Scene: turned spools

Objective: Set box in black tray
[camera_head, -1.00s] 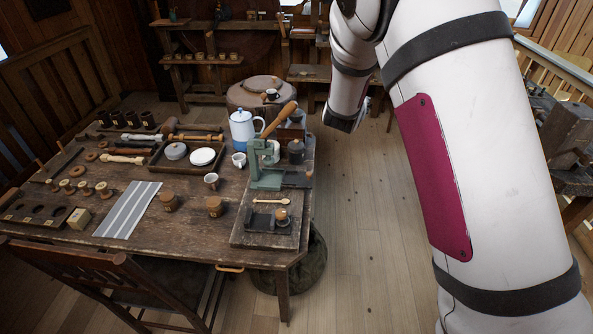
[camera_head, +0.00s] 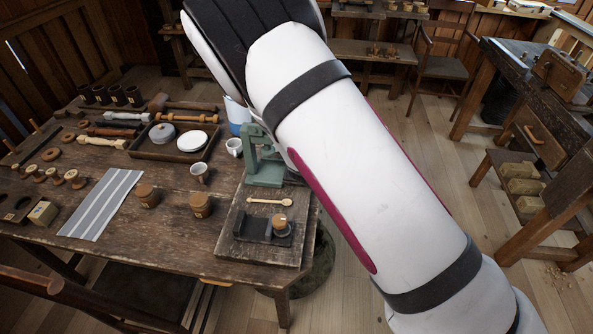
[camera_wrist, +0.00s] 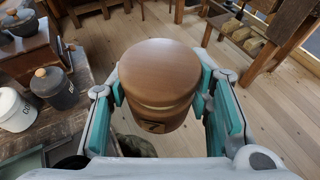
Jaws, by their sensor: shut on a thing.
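In the wrist view my gripper (camera_wrist: 160,100) is shut on a round, lidded wooden box (camera_wrist: 158,73) with a dark mark on its side. The box is held between the teal finger pads, with floor visible behind it. In the head view my arm hides the gripper and the held box. The small black tray (camera_head: 250,229) lies on a wooden board at the table's front right corner. A small jar with a tan top (camera_head: 281,225) is at its right end. Two similar round wooden boxes, one left (camera_head: 147,196) and one right (camera_head: 201,206), stand on the table.
A green press (camera_head: 262,160) stands behind the black tray, with a wooden spoon (camera_head: 270,202) between them. A brown tray (camera_head: 150,152) holds a lidded pot and white plate. White mugs stand nearby. The wrist view shows a grey canister (camera_wrist: 57,90) at left.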

